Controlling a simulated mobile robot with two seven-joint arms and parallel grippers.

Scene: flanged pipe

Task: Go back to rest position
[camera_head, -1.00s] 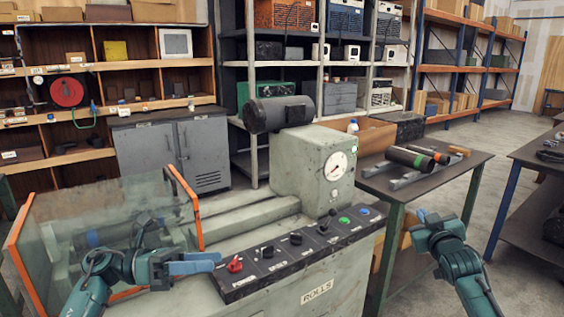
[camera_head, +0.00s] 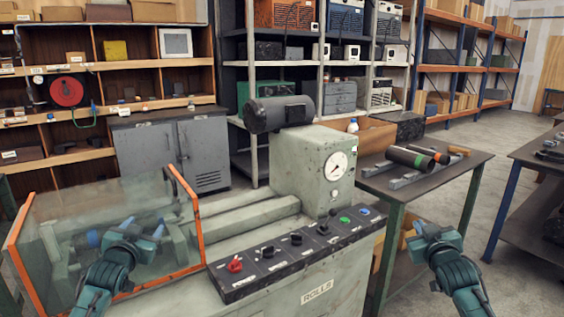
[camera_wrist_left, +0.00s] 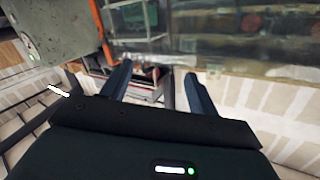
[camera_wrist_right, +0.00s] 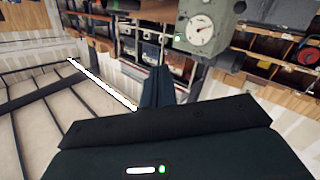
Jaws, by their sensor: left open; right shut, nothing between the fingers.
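My left gripper (camera_head: 143,225) is at the lower left of the head view, in front of the glass guard of the machine. Its two fingers stand apart with nothing between them in the left wrist view (camera_wrist_left: 158,88). My right gripper (camera_head: 420,229) is at the lower right of the head view, right of the machine and in front of the side table. Its fingers are together and empty in the right wrist view (camera_wrist_right: 155,85). Neither gripper touches any object that I can make out.
The grey-green machine (camera_head: 318,160) with a gauge and a control panel (camera_head: 275,262) stands between the arms. Its orange-framed glass guard (camera_head: 95,210) is close to my left arm. A side table (camera_head: 450,180) holds dark pipes (camera_head: 410,157).

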